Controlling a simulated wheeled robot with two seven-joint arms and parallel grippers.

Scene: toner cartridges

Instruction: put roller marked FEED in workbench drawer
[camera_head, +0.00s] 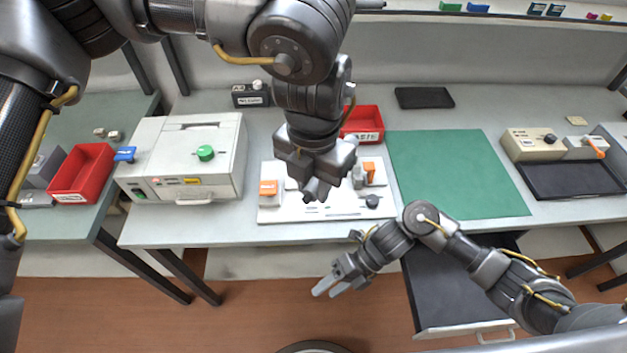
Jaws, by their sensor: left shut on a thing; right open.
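My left gripper (315,192) points down over the white tray (272,212) on the workbench. It is shut on a small dark part that its fingers mostly hide, and no marking on that part can be read. I cannot tell whether it is the FEED roller. My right gripper (328,287) is open and empty, in front of the bench above the floor. The workbench drawer (437,285) is pulled out below the bench's front edge, with its handle (497,337) toward me. Its dark inside looks empty, and my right arm covers part of it.
The tray also carries orange-and-white blocks (268,192) and a dark knob-like part (372,201). A printer (185,160) stands left of it, and a red bin (362,122) behind. A green mat (455,170) lies clear to the right. A second red bin (80,175) is far left.

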